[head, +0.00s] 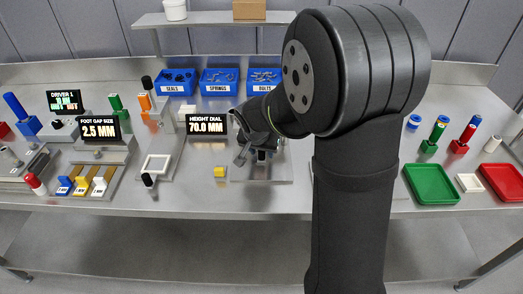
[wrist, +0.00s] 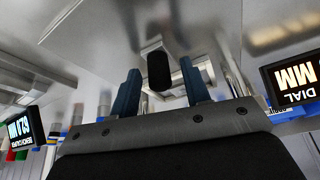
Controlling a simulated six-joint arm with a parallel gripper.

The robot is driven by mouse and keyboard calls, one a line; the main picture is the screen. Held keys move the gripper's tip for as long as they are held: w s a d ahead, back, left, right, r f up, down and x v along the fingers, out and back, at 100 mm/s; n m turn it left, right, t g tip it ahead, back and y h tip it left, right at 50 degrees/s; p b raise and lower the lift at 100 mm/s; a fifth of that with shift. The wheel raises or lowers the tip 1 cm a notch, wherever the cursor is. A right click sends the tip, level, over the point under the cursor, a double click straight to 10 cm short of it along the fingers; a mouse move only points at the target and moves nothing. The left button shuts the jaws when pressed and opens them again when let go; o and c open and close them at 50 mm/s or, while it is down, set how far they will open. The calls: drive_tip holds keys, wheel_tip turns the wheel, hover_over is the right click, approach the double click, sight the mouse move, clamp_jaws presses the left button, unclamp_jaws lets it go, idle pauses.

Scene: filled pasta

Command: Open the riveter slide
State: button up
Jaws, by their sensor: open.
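My gripper (head: 243,150) is at the middle of the bench, just right of the height dial sign, over a grey metal station (head: 285,170). In the wrist view its two blue fingers (wrist: 160,88) stand apart and hold nothing. A dark upright knob (wrist: 158,69) shows between and beyond the fingers; I cannot tell whether they touch it. It seems to be the handle of the riveter slide, though no label shows this. A pale square frame (wrist: 172,99) shows behind it. My arm hides part of the station in the head view.
A yellow block (head: 219,172) lies on the bench nearby. Blue bins (head: 220,82) stand behind. A black-knobbed white frame (head: 156,165) is further left. Green (head: 431,184) and red trays are at right.

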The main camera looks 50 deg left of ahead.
clamp_jaws()
drive_tip(key=s+d, duration=0.6)
drive_tip(key=shift+s+d, duration=0.4)
unclamp_jaws()
drive_tip(key=shift+r, duration=0.1)
drive_tip(key=v, duration=1.7)
drive_tip(key=shift+s, duration=0.1)
drive_tip(key=x, duration=1.7)
